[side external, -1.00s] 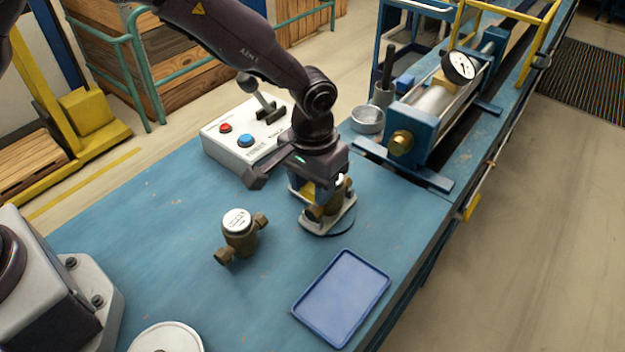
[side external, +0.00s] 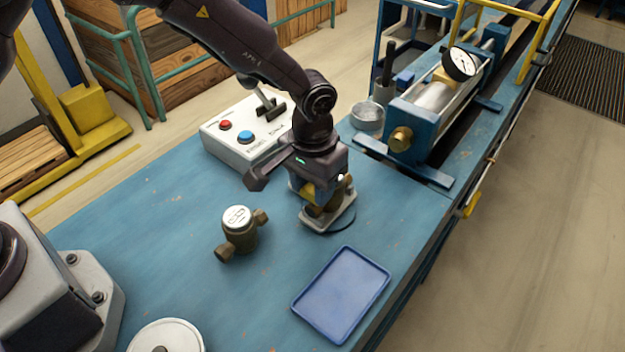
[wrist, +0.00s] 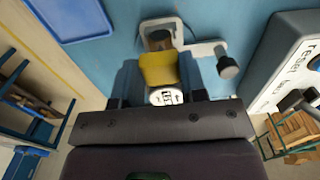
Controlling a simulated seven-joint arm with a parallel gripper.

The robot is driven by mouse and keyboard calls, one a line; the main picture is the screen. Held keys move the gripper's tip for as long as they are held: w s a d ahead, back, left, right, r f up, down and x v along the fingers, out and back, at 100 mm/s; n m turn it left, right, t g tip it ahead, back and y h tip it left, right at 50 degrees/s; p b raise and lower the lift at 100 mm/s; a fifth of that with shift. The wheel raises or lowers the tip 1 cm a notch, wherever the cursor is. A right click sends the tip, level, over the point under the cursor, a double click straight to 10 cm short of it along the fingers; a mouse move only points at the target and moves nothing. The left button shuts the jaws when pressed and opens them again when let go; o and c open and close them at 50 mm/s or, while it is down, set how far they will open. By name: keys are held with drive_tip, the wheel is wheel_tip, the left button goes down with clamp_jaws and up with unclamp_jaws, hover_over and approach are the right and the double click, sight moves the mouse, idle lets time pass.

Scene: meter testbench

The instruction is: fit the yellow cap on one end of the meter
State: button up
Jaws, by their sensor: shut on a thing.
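My gripper (wrist: 158,78) is shut on the yellow cap (wrist: 158,68), which sits between its two blue fingers. In the side view my gripper (side external: 318,188) is low over a grey holding fixture (side external: 343,218), and a bit of yellow shows at its fingers. A brass meter stands in this fixture, mostly hidden by my gripper; its white dial (wrist: 165,97) shows close to the cap in the wrist view. A brown end (wrist: 158,37) shows beyond the cap. I cannot tell whether the cap is seated. A second brass meter (side external: 239,238) stands free on the bench.
A blue tray (side external: 340,295) lies in front of the fixture. A white control box (side external: 240,140) with red and blue buttons and a lever stands behind. A test rig (side external: 420,125) with a gauge is at the back right. Bench (side external: 150,235) around the free meter is clear.

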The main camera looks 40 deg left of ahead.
drive_tip(key=shift+f, duration=1.8)
idle(1.4)
drive_tip(key=o, duration=1.2)
drive_tip(key=shift+r, duration=3.5)
